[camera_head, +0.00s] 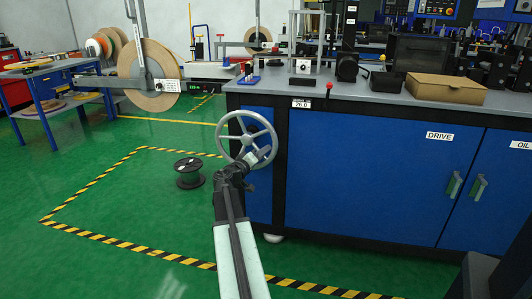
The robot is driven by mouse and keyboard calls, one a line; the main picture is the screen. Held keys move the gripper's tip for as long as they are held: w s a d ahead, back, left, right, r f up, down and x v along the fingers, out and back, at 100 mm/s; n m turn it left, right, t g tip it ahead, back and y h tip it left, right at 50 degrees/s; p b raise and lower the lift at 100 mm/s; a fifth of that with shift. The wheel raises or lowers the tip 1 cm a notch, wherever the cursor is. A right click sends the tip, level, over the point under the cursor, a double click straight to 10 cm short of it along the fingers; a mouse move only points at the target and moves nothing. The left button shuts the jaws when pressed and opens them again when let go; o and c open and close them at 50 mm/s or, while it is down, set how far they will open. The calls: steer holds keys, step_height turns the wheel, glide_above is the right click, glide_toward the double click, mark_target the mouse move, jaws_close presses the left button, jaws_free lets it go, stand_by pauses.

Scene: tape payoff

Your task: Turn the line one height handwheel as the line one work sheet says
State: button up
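The handwheel (226,127), a grey spoked wheel, stands at the left front corner of the blue machine cabinet. My gripper (258,157) is at the wheel's lower right, overlapping its rim and spokes in the picture. The fingertips are small and dark here, so I cannot tell whether they are closed on the rim. A small label (301,104) with dark digits, perhaps 25.0, sits on the cabinet edge right of the wheel. No work sheet can be made out in this view.
The blue cabinet (360,190) with a DRIVE door fills the right. A cardboard box (445,88) lies on its grey top. A black spool (188,172) stands on the green floor left of the wheel, inside yellow-black striped tape (95,180). Large tape reels (150,68) are behind.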

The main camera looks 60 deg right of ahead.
steer(key=shift+d, duration=1.25)
jaws_close()
